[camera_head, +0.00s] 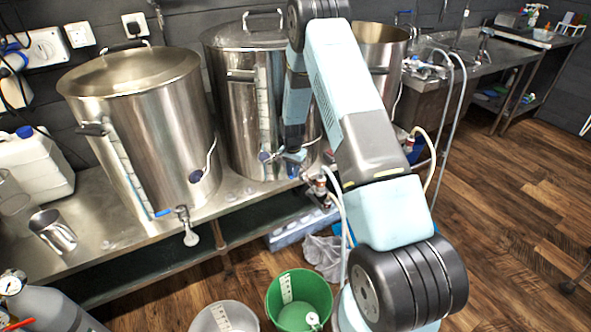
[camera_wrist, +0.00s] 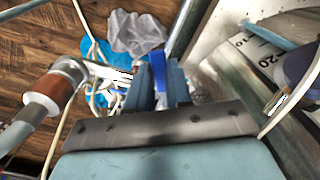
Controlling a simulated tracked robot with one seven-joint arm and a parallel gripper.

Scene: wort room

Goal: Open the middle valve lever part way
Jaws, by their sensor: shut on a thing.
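The middle kettle (camera_head: 252,100) is a tall steel pot with a level scale on its front. My gripper (camera_head: 293,162) is low at its front, beside its tap. In the wrist view, my gripper (camera_wrist: 162,88) is shut on the blue valve lever (camera_wrist: 158,66), which shows between and beyond the two fingers. In the head view the fingers and arm hide most of this valve, so the lever's angle is hard to tell there. A fitting with an orange-brown collar (camera_wrist: 55,88) and a pale hose stands left of the fingers.
The left kettle (camera_head: 140,125) has its own tap with a blue lever (camera_head: 163,213). A third kettle (camera_head: 380,45) is partly behind my arm. A green bucket (camera_head: 300,300) and grey cloth (camera_head: 323,255) are below. Hoses hang close right of my gripper.

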